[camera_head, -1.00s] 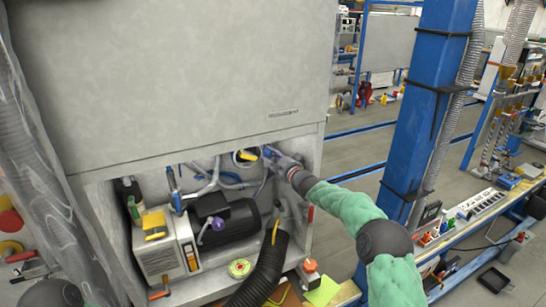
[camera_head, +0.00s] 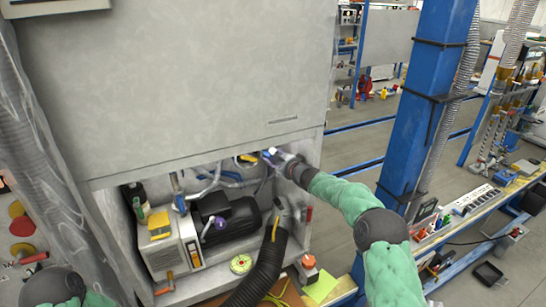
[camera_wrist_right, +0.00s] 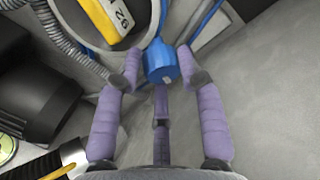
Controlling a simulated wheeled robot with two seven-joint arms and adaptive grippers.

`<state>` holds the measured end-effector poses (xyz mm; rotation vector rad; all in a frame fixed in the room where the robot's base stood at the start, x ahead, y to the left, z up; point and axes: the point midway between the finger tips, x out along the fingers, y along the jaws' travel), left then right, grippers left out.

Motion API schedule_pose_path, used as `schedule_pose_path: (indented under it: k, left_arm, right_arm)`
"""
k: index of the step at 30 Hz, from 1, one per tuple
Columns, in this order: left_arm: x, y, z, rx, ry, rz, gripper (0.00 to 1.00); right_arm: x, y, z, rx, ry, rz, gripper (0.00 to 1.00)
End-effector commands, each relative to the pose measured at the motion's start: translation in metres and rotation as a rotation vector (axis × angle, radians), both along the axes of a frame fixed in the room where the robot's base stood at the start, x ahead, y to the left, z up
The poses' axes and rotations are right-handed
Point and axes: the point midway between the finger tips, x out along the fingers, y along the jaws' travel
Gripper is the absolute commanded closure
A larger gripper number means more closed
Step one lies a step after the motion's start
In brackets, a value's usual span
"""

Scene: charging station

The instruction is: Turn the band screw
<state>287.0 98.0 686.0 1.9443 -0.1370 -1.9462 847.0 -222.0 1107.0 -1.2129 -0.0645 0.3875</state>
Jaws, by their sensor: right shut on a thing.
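The band screw, a blue round knob (camera_wrist_right: 160,62), shows in the right wrist view on a thin blue band around a grey pipe. It appears as a small blue spot (camera_head: 268,154) in the head view. My right gripper (camera_wrist_right: 160,70) has purple padded fingers, closed around the blue knob from both sides, with a third finger below it. In the head view my right gripper (camera_head: 275,158) reaches into the open upper right of the cabinet compartment. My left gripper is not in view; only part of my left arm shows at bottom left.
A yellow labelled part (camera_wrist_right: 103,18) sits close beside the knob. Grey hoses, a black motor (camera_head: 230,218) and a pale box unit (camera_head: 165,250) fill the compartment. The cabinet's upper panel (camera_head: 180,90) hangs over it. A black corrugated hose (camera_head: 262,272) runs out at the front.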

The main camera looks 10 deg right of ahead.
Motion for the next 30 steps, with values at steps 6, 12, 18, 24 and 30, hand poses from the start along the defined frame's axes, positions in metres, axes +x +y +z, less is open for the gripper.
schedule_pose_path:
  k: [6,12,18,24,30]
  left_arm:
    - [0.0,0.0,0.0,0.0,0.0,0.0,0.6]
    - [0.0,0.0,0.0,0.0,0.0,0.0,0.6]
    - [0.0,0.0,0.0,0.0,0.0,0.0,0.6]
    - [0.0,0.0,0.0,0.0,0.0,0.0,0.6]
    - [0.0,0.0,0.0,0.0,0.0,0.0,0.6]
  right_arm:
    - [0.001,0.004,0.007,0.001,-0.013,0.009,0.51]
    - [0.0,0.003,0.005,0.0,-0.01,0.005,0.42]
    - [0.0,0.001,0.003,-0.001,-0.007,0.002,0.42]
    - [-0.007,-0.002,0.004,-0.001,-0.005,0.002,0.42]
    - [-0.026,-0.009,0.008,0.0,-0.006,0.0,0.42]
